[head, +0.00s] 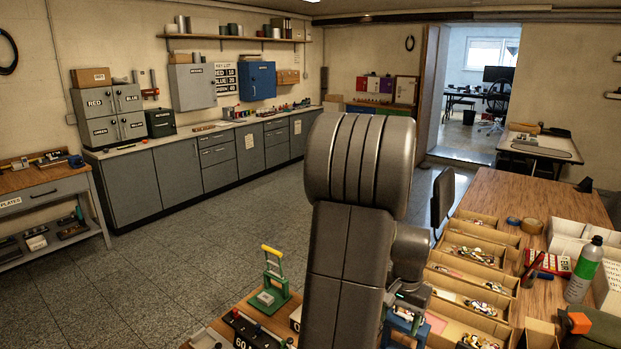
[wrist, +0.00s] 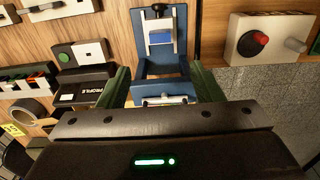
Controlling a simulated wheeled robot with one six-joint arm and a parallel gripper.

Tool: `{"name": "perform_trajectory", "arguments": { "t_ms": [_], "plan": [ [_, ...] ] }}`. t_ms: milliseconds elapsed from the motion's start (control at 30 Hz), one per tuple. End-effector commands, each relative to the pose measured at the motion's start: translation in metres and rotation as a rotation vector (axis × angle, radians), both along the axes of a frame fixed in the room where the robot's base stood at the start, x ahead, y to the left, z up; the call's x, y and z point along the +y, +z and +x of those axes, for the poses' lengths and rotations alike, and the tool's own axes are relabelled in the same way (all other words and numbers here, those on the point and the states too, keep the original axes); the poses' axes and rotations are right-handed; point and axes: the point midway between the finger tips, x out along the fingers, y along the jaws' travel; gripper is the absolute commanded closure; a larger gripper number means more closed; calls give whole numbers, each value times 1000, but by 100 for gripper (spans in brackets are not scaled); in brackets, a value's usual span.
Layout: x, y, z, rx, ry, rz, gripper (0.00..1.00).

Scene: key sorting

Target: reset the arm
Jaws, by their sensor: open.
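My arm (head: 345,240) stands upright in the middle of the head view and hides part of the room and bench. In the wrist view my gripper (wrist: 166,84) is open, with one dark green finger on each side of a blue fixture (wrist: 160,38). A small metallic piece lies low on the fixture, partly hidden by the gripper body; I cannot tell whether it is a key. I see nothing clamped between the fingers. The blue fixture also shows in the head view (head: 407,324), low beside my arm.
A green press with a yellow handle (head: 271,280) stands left.

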Motion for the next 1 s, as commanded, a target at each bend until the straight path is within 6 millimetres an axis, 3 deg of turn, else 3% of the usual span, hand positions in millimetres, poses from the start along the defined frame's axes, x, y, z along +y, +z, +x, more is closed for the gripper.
{"name": "perform_trajectory", "arguments": {
  "t_ms": [600, 800, 1000],
  "plan": [
    [0, -103, 1, 3, 0, 1, 40],
    [-1, -121, 2, 2, 0, 0, 40],
    [-1, -124, 2, -1, 0, -1, 40]
  ]
}}
